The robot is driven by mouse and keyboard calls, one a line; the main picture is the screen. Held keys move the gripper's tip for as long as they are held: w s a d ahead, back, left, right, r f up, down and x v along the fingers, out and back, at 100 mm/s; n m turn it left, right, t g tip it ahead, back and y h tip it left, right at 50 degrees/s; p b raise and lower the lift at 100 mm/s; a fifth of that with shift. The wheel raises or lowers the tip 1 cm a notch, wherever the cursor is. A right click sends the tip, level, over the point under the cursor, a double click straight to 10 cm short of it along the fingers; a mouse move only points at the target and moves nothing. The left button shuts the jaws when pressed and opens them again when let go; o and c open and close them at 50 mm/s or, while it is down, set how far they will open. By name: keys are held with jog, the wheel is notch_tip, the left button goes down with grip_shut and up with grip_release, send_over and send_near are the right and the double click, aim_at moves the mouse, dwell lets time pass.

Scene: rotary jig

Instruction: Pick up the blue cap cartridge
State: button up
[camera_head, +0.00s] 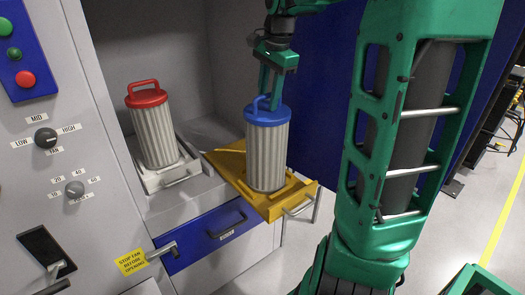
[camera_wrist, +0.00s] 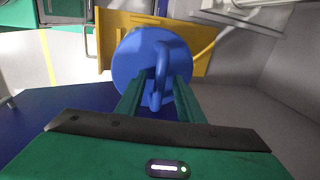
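The blue cap cartridge (camera_head: 267,155) stands upright on the yellow pull-out tray (camera_head: 225,165), with a pale pleated body and a blue cap with a loop handle. My gripper (camera_head: 266,95) points down at the cap from above. In the wrist view the blue cap (camera_wrist: 135,60) lies beyond my fingertips (camera_wrist: 158,88). The handle stands between the two fingers, with a visible gap to them, so the gripper looks open around it. The cartridge's body is hidden under the cap in the wrist view.
A red cap cartridge (camera_head: 153,130) stands on a white tray (camera_head: 190,172) to the left. A blue drawer front (camera_head: 205,240) with a handle is below. The grey control panel (camera_head: 70,150) borders the left, and a blue door panel (camera_head: 320,80) stands behind my arm.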

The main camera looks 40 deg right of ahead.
jog(key=shift+f, duration=0.2)
dwell(0.5)
grip_shut()
dwell(1.2)
